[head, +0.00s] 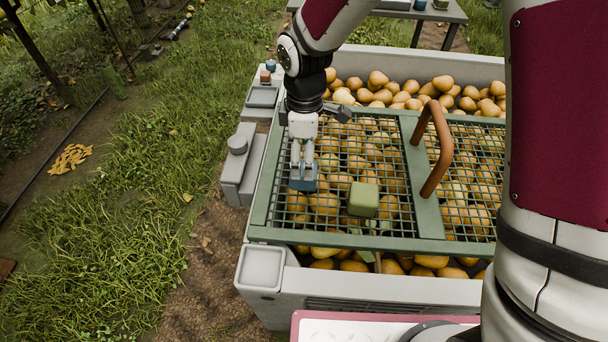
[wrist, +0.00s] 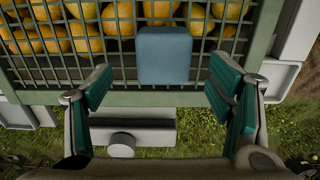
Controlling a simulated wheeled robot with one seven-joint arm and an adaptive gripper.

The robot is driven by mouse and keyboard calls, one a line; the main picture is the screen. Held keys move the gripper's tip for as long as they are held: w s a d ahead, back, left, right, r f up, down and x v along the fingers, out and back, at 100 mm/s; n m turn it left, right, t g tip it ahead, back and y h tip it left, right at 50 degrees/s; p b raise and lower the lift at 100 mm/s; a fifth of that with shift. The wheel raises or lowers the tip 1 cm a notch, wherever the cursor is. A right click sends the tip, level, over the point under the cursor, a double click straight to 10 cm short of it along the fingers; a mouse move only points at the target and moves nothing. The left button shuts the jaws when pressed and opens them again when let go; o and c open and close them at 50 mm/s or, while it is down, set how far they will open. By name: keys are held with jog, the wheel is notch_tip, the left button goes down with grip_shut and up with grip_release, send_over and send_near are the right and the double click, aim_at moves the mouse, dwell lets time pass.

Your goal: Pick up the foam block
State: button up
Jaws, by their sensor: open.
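A blue block (wrist: 165,56) lies on the green wire mesh lid (wrist: 118,87), close to the lid's edge. In the head view the blue block (head: 303,180) shows just below my gripper (head: 302,162). In the wrist view my gripper (wrist: 160,88) is open and empty, with one teal-padded finger on each side and the block beyond the fingertips, centred between them. A green block (head: 363,199) sits on the mesh to the right, in the head view only. I cannot tell from its look which block is foam.
The lid covers a grey bin (head: 385,290) full of yellow pears (head: 405,97). A brown arched handle (head: 436,150) rises from the lid's middle bar. A grey box with a round knob (head: 237,160) is fixed on the bin's left side. Grass lies left of the bin.

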jog(key=f+b, duration=0.2)
jog(key=f, duration=0.3)
jog(key=shift+s+f, duration=0.15)
jog(key=shift+s, duration=0.05)
jog(key=c, duration=1.1)
